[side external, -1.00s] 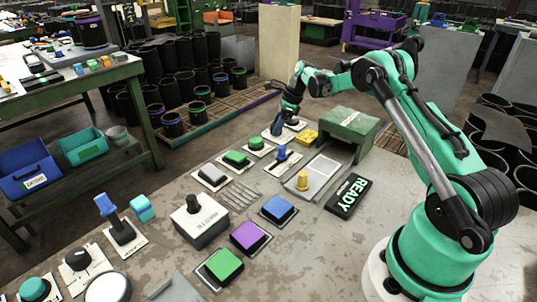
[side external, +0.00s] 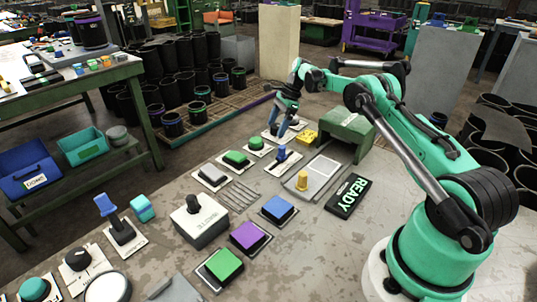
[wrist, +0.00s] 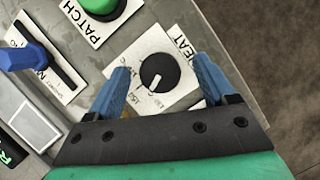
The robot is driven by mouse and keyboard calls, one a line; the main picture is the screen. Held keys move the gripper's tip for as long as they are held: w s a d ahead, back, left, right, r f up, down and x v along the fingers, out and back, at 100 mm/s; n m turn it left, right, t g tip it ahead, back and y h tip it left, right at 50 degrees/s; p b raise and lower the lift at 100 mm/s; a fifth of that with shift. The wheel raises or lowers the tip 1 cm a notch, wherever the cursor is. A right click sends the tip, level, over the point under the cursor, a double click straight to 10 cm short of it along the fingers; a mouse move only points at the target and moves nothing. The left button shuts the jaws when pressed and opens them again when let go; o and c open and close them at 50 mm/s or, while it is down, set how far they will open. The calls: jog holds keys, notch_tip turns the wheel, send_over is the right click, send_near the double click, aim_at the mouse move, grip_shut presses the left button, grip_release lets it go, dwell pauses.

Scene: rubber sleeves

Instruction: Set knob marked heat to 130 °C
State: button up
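The heat knob (wrist: 157,70) is a round black dial with a white pointer mark, on a white plate (wrist: 178,98) lettered "HEAT", partly cut off by a finger. Small temperature figures ring its lower left side; I cannot read them surely. The pointer mark runs toward the lower left. My gripper (wrist: 161,68) is open, with one blue finger on each side of the knob and a gap to both. In the side view my gripper (side external: 283,126) points down over the plate at the far end of the bench, and the knob is mostly hidden.
A green button (wrist: 100,5) marked "PATCH" and a blue slider (wrist: 22,56) lie close by. In the side view a yellow block (side external: 304,136) and a green box-like cover (side external: 345,128) stand right of my gripper. The bench edge is just beyond the plate.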

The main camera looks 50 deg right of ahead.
jog(key=v, duration=0.5)
jog(key=shift+s+d+r, duration=0.1)
jog(key=shift+r, duration=0.2)
